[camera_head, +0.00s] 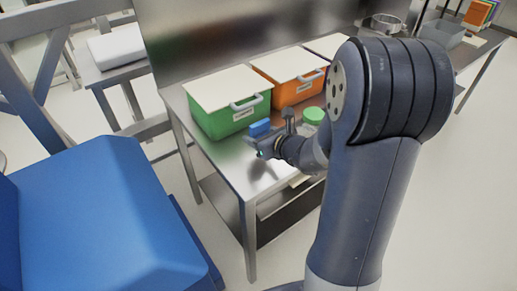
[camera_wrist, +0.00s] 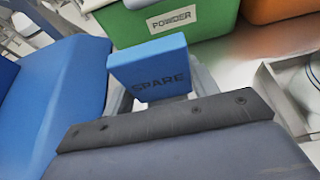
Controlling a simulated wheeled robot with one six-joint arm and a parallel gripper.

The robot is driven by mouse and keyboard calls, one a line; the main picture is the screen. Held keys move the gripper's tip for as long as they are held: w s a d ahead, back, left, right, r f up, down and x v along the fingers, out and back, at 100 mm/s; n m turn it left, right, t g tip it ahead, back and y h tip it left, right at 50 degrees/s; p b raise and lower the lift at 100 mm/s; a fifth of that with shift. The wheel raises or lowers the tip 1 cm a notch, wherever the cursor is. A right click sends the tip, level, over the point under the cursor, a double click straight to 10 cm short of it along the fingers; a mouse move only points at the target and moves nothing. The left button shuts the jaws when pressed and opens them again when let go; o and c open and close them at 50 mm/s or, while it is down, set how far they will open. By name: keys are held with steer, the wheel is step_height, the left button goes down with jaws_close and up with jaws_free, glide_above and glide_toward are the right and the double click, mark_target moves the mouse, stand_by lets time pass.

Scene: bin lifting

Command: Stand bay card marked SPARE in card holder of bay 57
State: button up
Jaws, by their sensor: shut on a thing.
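A blue card marked SPARE (camera_wrist: 150,68) stands upright in the wrist view. It also shows as a small blue block (camera_head: 260,127) in the head view, in front of the green bin. My gripper (camera_head: 268,146) is shut on the card and holds it above the metal table. In the wrist view part of my gripper (camera_wrist: 165,120) shows below the card, and its fingertips are mostly hidden. I cannot make out a card holder or a number 57 in either view.
A green bin (camera_head: 225,118) labelled POWDER stands on the metal table (camera_head: 238,165), beside an orange bin (camera_head: 290,90). A green round thing (camera_head: 313,115) is near my arm. A metal-edged tray or frame (camera_wrist: 268,85) shows right in the wrist view. A blue block (camera_head: 90,215) fills the left.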

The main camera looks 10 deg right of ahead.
steer(key=shift+f+b, duration=0.3)
steer(key=shift+f, duration=2)
steer(key=shift+f, duration=0.15)
steer(key=o, duration=1)
